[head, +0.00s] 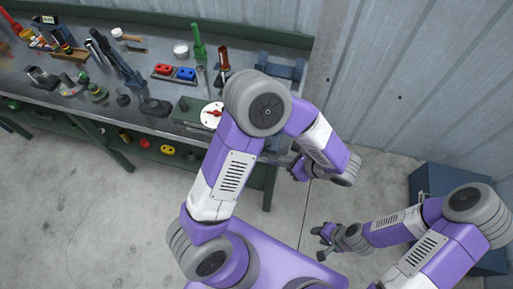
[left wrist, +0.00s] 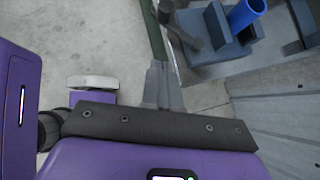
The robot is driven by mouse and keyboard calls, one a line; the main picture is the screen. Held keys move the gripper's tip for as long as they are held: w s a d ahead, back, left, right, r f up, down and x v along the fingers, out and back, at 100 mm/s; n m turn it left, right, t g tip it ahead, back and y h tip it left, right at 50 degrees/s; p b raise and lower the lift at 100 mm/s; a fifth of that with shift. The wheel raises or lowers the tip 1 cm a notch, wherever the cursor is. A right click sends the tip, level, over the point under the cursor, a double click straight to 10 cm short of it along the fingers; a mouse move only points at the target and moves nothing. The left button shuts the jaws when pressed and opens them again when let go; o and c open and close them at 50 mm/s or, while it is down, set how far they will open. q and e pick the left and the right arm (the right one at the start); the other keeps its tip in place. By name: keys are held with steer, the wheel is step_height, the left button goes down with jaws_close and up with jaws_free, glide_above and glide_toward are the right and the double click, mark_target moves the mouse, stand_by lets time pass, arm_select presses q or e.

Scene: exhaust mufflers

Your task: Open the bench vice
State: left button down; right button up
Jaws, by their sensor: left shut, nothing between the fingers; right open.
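The bench vice (head: 281,67) is a blue-grey body at the right end of the workbench in the head view, partly covered by my left arm. What looks like the vice (left wrist: 215,35) also shows at the top right of the left wrist view, with a brighter blue cylinder (left wrist: 247,13) on it. How far its jaws are apart cannot be told. My left gripper (left wrist: 164,72) is shut and empty, its fingertips apart from the blue body; it is small and partly hidden in the head view (head: 298,171). My right gripper (head: 325,236) is open over the floor, away from the bench.
The workbench (head: 140,122) carries several tools, red and blue parts (head: 174,73) and a white dial (head: 211,115). A dark blue cabinet (head: 432,185) stands at the right by the corrugated wall (head: 420,70). The concrete floor in front of the bench is clear.

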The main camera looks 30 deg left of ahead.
arm_select(q)
steer(key=a+r+x, duration=0.2)
steer(key=x, duration=1)
steer(key=shift+w+a+f, duration=0.2)
steer(key=shift+a, duration=0.05)
steer(key=shift+a+m+t+b, duration=0.2)
steer(key=shift+m+t+b, duration=0.1)
steer(key=shift+m+b, duration=0.1)
